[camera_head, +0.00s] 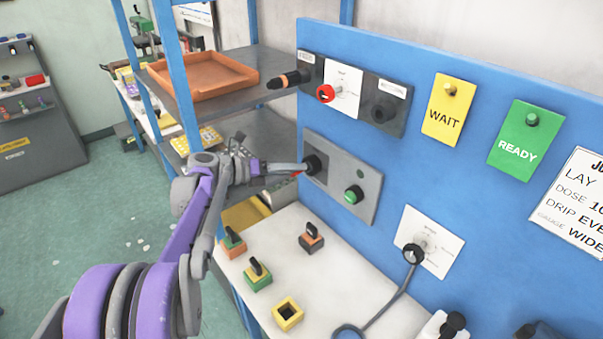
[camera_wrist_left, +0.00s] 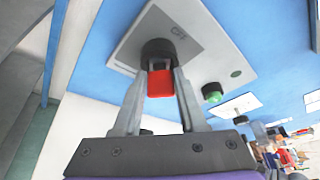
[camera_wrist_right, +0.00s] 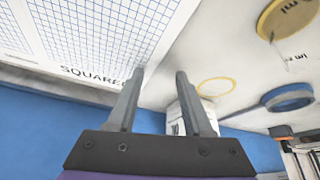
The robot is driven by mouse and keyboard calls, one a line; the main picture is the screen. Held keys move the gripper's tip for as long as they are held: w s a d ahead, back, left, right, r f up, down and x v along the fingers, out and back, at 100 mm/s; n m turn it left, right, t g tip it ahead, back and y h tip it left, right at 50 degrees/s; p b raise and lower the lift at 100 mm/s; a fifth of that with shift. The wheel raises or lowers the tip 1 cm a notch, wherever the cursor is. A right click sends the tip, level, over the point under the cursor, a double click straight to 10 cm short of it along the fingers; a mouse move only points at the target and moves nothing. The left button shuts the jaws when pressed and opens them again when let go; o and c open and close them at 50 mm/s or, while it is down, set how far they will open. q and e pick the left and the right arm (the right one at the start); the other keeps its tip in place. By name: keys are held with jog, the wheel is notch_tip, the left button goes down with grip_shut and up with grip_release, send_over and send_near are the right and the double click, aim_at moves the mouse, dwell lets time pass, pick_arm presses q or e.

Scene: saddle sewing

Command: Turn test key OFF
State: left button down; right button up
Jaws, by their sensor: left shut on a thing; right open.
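The test key (camera_wrist_left: 160,84) is a red piece in a round black lock (camera_wrist_left: 157,49) on a grey switch panel (camera_wrist_left: 202,38). In the head view the panel (camera_head: 371,193) is on the blue board, with the lock at its left end. My left gripper (camera_wrist_left: 161,76) is shut on the red key, one finger on each side. In the head view my left gripper (camera_head: 302,168) reaches the lock from the left and hides most of the key. Lettering that looks like OFF shows beside the lock in the left wrist view. My right gripper (camera_wrist_right: 159,76) is open and empty.
A green button (camera_head: 353,194) is right of the lock. Above is a dark panel with a red knob (camera_head: 325,93). The white bench (camera_head: 350,282) below holds small coloured blocks with black handles. A shelf with an orange tray (camera_head: 203,77) stands left.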

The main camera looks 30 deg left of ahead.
pick_arm(q)
jog(key=shift+a+n+h, duration=0.1)
jog(key=shift+n+h, duration=0.2)
pick_arm(e)
jog(key=shift+s+f, duration=0.1)
jog(key=shift+f, duration=0.2)
